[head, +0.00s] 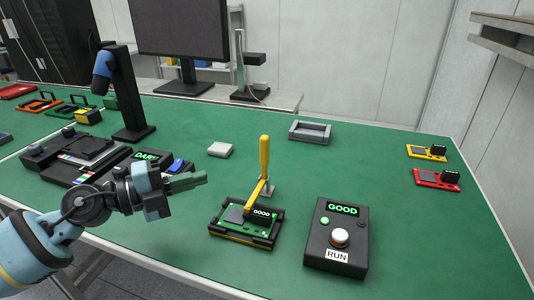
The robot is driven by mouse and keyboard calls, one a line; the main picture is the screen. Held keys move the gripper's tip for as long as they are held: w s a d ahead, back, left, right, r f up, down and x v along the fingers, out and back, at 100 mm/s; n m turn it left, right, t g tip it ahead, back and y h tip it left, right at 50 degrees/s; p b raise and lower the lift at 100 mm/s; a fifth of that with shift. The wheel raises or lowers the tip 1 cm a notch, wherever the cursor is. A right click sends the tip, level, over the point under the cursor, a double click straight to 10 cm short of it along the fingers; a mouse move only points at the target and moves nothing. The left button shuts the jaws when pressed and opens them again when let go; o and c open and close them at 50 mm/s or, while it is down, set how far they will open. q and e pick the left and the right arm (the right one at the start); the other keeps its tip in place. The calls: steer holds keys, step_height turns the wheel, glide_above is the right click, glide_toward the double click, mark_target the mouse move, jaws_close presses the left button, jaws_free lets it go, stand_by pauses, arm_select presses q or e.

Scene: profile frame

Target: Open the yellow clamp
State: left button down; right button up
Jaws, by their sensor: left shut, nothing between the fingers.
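The yellow clamp (264,157) stands at the back edge of a black fixture (215,229) in the middle of the table. Its handle is upright, and a lower yellow bar slopes down toward a green board (236,217) in the fixture. I cannot tell whether the bar's tip touches the board. A small display on the board reads GOOD. My left gripper (204,178) is shut and empty, left of the clamp and apart from it, pointing right. My right gripper is not in view.
A black box (318,250) with a white button, labelled RUN and showing GOOD, stands right of the fixture. A grey block (220,149) and a grey tray (310,131) lie behind. Red (437,180) and yellow (426,153) boards lie far right. A black stand (133,133) rises at left.

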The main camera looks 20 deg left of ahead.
mark_target(265, 153)
arm_select(q)
steer(key=shift+w+d+r, duration=0.1)
steer(key=shift+w+d, duration=0.2)
steer(key=shift+w, duration=0.1)
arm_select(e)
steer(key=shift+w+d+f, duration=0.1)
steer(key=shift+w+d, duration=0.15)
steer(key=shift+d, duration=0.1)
arm_select(q)
steer(key=shift+s, duration=0.1)
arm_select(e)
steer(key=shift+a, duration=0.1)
